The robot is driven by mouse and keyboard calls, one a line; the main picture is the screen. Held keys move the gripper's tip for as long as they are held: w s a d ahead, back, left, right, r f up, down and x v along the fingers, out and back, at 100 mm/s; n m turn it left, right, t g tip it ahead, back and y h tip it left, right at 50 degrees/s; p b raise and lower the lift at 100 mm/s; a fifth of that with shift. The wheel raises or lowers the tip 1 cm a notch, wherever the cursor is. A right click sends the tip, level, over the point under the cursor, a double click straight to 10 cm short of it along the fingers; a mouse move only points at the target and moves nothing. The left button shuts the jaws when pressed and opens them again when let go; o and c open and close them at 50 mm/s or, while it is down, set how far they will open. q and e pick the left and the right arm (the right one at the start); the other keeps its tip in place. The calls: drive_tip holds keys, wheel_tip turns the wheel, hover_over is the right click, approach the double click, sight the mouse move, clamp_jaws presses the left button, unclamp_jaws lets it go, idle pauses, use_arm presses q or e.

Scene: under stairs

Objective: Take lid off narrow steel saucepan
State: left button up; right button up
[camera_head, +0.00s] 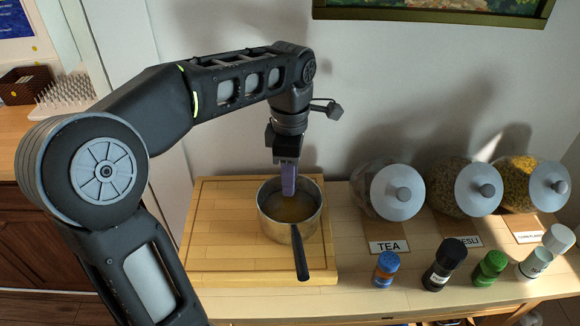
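The steel saucepan (269,225) stands on a wooden board, its dark handle (299,254) pointing toward me. I look down past its rim at a brownish inside, and I cannot make out a separate lid on it. My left gripper (288,192) points straight down from above, its purple-grey fingers over the pan opening with the tips at or a little below rim height in the picture. The fingers show edge-on as one narrow block, so the gap between them and anything held is hidden. My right gripper is out of view.
The wooden board (215,232) lies on a wooden counter (350,295). To the right stand several lidded glass jars (398,190) with labels. In front of them are a blue-capped jar (386,268), a black one (444,264) and a green one (489,268). A wall rises behind.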

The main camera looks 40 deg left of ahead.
use_arm(q)
drive_tip(key=shift+f, duration=1.1)
clamp_jaws()
idle(1.3)
